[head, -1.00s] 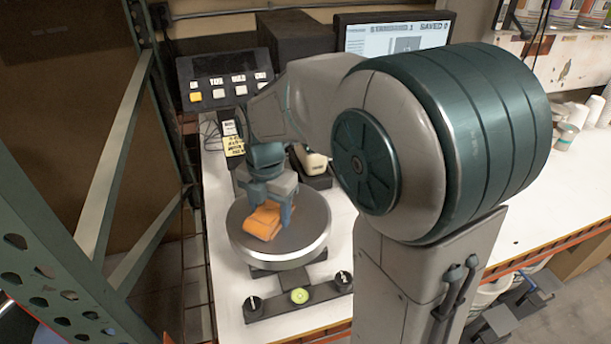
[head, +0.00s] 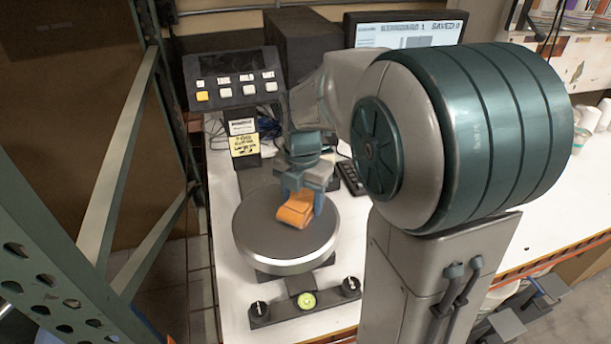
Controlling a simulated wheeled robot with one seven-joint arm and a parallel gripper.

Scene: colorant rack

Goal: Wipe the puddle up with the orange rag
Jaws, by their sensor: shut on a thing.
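The orange rag (head: 295,212) is bunched up and folded between the fingers of my gripper (head: 300,200). My gripper points down and is shut on the rag. The rag is over the right-hand back part of the round grey scale plate (head: 262,240), on it or just above it; I cannot tell which. No puddle can be made out in the head view. My arm hides part of the table behind and to the right of the plate.
A control panel with buttons (head: 235,80) and a monitor (head: 410,30) stand at the back. A black bar with knobs (head: 306,300) lies in front of the plate. A green rack post (head: 60,250) stands at the left. White cups (head: 588,120) are at the far right.

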